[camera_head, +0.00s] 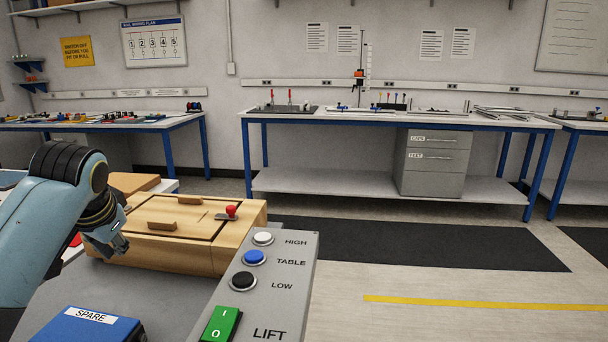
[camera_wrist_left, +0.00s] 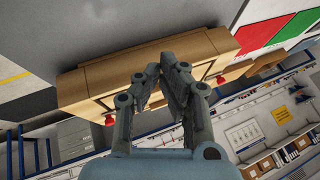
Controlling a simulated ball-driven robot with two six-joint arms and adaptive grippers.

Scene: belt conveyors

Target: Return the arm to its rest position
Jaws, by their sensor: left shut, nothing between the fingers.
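My left arm comes in from the left in the head view. Its gripper (camera_head: 112,244) is shut and empty, and it shows at the near left side of a wooden box (camera_head: 180,256). In the left wrist view the shut fingers (camera_wrist_left: 172,72) appear in front of the same wooden box (camera_wrist_left: 110,72). I cannot tell whether the fingertips touch it. The box has a wooden handle (camera_head: 175,225) and a red knob (camera_head: 231,211) on its top. My right gripper is in neither view.
A grey lift panel (camera_head: 285,290) with HIGH, TABLE and LOW buttons and a green switch (camera_head: 221,323) stands right of the box. A blue SPARE box (camera_head: 95,328) is in front. Blue-legged workbenches (camera_head: 390,122) line the wall. The floor at right is clear.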

